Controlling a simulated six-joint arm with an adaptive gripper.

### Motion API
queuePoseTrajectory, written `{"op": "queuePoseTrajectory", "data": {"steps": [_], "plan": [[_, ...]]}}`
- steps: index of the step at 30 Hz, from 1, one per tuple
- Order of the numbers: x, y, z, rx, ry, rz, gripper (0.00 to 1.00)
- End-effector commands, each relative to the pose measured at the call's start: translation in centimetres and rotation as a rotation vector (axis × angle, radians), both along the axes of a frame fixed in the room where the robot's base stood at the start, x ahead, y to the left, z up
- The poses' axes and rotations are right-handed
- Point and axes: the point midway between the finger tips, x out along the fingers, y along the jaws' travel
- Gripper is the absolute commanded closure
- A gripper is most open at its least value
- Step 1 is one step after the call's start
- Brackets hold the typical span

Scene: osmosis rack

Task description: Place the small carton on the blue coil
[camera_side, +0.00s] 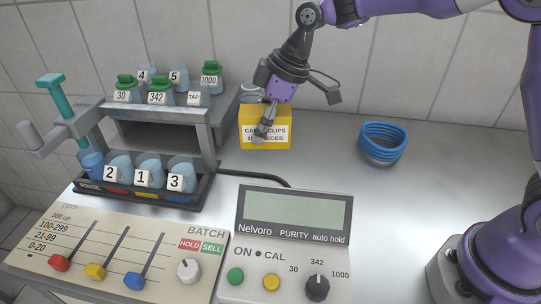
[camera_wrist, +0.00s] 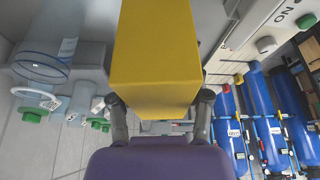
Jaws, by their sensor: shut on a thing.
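The small carton (camera_side: 280,141) is yellow with a white label reading cable clips. It is in the middle of the side view, left of the blue coil. My gripper (camera_side: 266,124) is shut on it from above, one finger showing in front of its face. In the wrist view the carton (camera_wrist: 155,50) fills the upper middle, between the fingers of my gripper (camera_wrist: 160,112). I cannot tell whether its base touches the bench. The blue coil (camera_side: 383,138) is a round stack of loops on the grey bench, apart from the carton, with nothing on it.
A rack (camera_side: 145,205) with numbered blue bottles stands left, below a shelf of green-capped jars (camera_side: 157,92). A clear jar (camera_side: 252,92) is behind the carton. The purity meter (camera_side: 293,240) and batch panel (camera_side: 125,250) are in front. The bench between carton and coil is clear.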

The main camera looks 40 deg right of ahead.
Motion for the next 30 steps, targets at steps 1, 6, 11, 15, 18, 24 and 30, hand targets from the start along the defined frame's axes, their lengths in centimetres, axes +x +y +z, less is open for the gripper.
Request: {"op": "queuePoseTrajectory", "data": {"steps": [1,6,11,15,18,24,30], "plan": [[-0.2,-2.0,0.9,0.001,-0.003,-0.022,0.89],[-2.7,-9.5,3.6,0.005,-0.003,-0.084,0.89],[-6.2,-14.8,5.3,0.001,-0.007,-0.129,0.89],[-8.3,-16.9,6.0,-0.004,-0.007,-0.147,0.89],[-8.9,-18.2,5.6,-0.004,-0.005,-0.154,0.89],[-8.7,-22.9,2.8,-0.001,-0.001,-0.159,0.89],[-8.4,-27.4,0.1,-0.002,-0.004,-0.154,0.89]]}}
